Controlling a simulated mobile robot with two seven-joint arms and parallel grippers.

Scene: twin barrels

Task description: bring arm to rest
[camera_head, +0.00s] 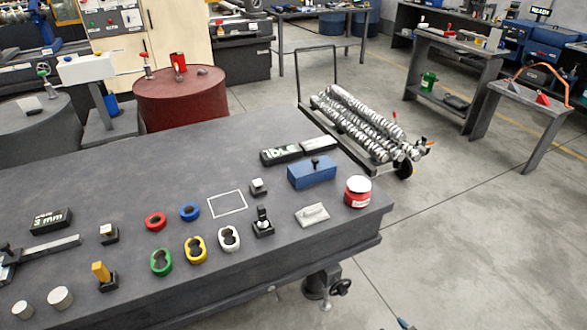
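Neither of my grippers can be made out in the head view, and no arm is clearly in the picture. A dark, partly blue tip (404,323) pokes in at the bottom edge; I cannot tell what it belongs to. A red barrel (180,112) stands behind the dark workbench (110,160), with a red item (178,62) and small parts on its top. A grey barrel (35,135) stands at the far left, cut by the picture edge, with small items on its top.
The bench holds colored rings (161,261), a blue box (312,172), a red-and-white can (358,191), a black display (281,155) and small fixtures. A cart of metal coils (360,127) stands behind it. Side tables (520,97) stand at right. The floor at lower right is mostly clear.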

